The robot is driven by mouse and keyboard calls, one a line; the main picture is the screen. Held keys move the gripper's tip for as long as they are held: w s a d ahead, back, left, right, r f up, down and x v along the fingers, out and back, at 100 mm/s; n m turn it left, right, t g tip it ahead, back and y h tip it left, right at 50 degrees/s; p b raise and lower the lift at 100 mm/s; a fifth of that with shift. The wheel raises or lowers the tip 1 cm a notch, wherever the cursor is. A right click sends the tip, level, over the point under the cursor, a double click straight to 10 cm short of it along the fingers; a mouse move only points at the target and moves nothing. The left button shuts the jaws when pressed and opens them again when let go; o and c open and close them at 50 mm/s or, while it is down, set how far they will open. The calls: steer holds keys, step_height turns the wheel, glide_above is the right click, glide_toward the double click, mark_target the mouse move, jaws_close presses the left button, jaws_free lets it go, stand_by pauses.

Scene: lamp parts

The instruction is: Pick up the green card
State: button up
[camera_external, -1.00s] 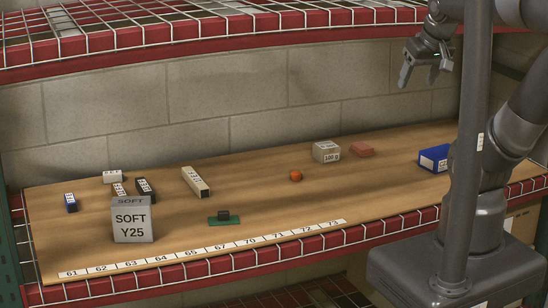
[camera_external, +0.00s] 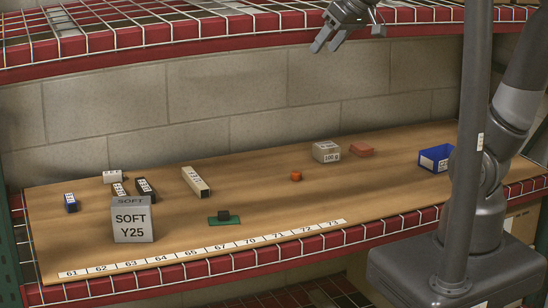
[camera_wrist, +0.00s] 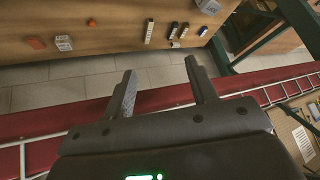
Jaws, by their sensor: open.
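The green card (camera_external: 236,219) lies flat on the wooden shelf board, near its front edge and left of the middle in the external view. A small black block (camera_external: 224,214) sits on it and covers part of it. My gripper (camera_external: 325,46) is high above the board near the upper wire shelf, up and to the right of the card. It is open and empty; its two fingers stand apart in the wrist view (camera_wrist: 160,75). I cannot see the card in the wrist view.
A grey SOFT Y25 box (camera_external: 133,222) stands left of the card. A long white block (camera_external: 195,181) lies behind it. An orange cube (camera_external: 296,176), 100 g box (camera_external: 326,151), red brick (camera_external: 361,150) and blue bin (camera_external: 434,158) are rightward. The upper shelf (camera_external: 230,38) overhangs.

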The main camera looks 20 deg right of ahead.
steer(key=s+a+r+n+g+y, duration=0.1)
steer(key=s+a+r+n+y, duration=0.2)
steer(key=a, duration=1)
steer(key=s+a+r+n+g, duration=0.15)
steer(key=s+a, duration=0.25)
steer(key=a, duration=0.9)
steer(key=s+a+f+n, duration=0.2)
steer(key=a+f+n, duration=0.45)
steer(key=a, duration=0.35)
steer(key=n+t+h, duration=0.1)
steer(key=n+h, duration=0.7)
steer(key=n, duration=0.9)
glide_toward(223, 212)
steer(key=x, duration=0.3)
steer(key=shift+a, duration=0.25)
steer(key=shift+d+x, duration=0.15)
steer(key=shift+x, duration=1.3)
steer(key=shift+d+x, duration=0.2)
steer(key=shift+x, duration=1.3)
steer(key=shift+w+r, duration=0.1)
steer(key=shift+w, duration=0.05)
